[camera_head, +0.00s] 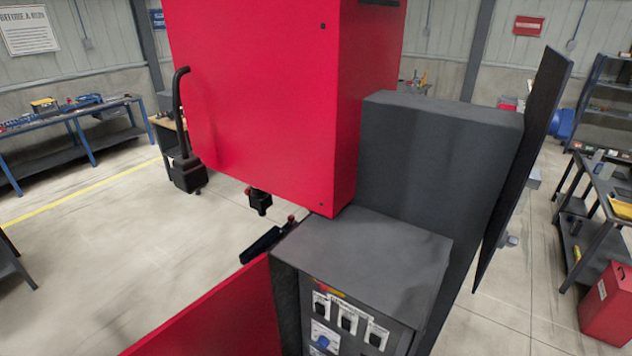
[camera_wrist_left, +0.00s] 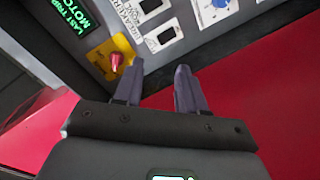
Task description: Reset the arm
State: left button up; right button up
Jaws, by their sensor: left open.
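My left gripper (camera_wrist_left: 160,66) is open in the left wrist view, with nothing between its two dark fingers. The fingertips point toward the control panel (camera_wrist_left: 178,18); whether they touch it, I cannot tell. A red switch on a yellow plate (camera_wrist_left: 117,61) is just left of the left fingertip. A green-lit display (camera_wrist_left: 73,14) and a blue dial (camera_wrist_left: 214,6) are also on the panel. In the head view, the panel (camera_head: 334,341) is on the front of a dark grey box. I cannot make out my left gripper there. My right gripper is in neither view.
A large red cabinet (camera_head: 265,90) and a tall dark grey housing (camera_head: 430,150) stand above and behind the panel box. A red surface (camera_head: 225,315) runs beside it and also fills the wrist view's right side (camera_wrist_left: 265,85). Open floor (camera_head: 110,250) lies to the left.

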pick_arm(q)
jog(key=s+a+f+m+g+y, duration=0.3)
jog(key=s+a+f+g+y, duration=0.1)
jog(key=s, duration=0.6)
jog(key=s+a+f+m+g+y, duration=0.3)
jog(key=s+a+f+g, duration=0.3)
jog(key=s+a+f, duration=0.2)
jog(key=shift+s+a+y, duration=0.5)
jog(key=shift+s+a, duration=0.35)
jog(key=shift+s, duration=0.1)
